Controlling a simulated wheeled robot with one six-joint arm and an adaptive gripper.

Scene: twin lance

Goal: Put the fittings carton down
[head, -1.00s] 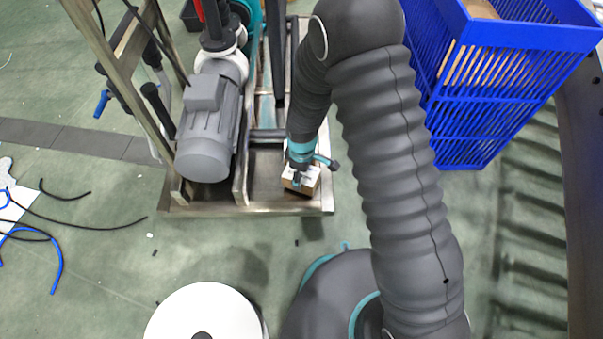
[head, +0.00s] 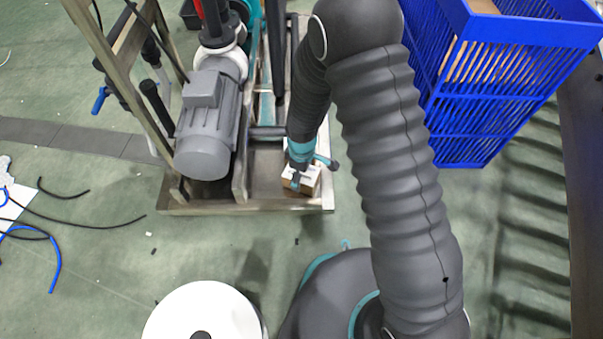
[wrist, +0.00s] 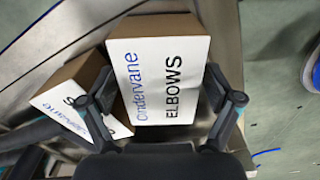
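In the wrist view, a brown carton (wrist: 160,85) with a white label reading "ELBOWS" lies between the two fingers of my gripper (wrist: 160,88). The fingers are at its two sides and appear to touch them. A second brown carton (wrist: 75,90) with a white label sits tilted at its left, close against it. In the head view, my gripper (head: 298,170) points down at a carton (head: 309,180) over the front right bay of the metal skid (head: 250,207). My gripper hides part of it, and I cannot tell whether the held carton touches the skid floor.
A grey motor and pump (head: 205,125) stand on the skid, left of my gripper. A blue slatted crate (head: 480,90) stands at the right. Loose black and blue hoses (head: 58,255) lie on the green floor at the left.

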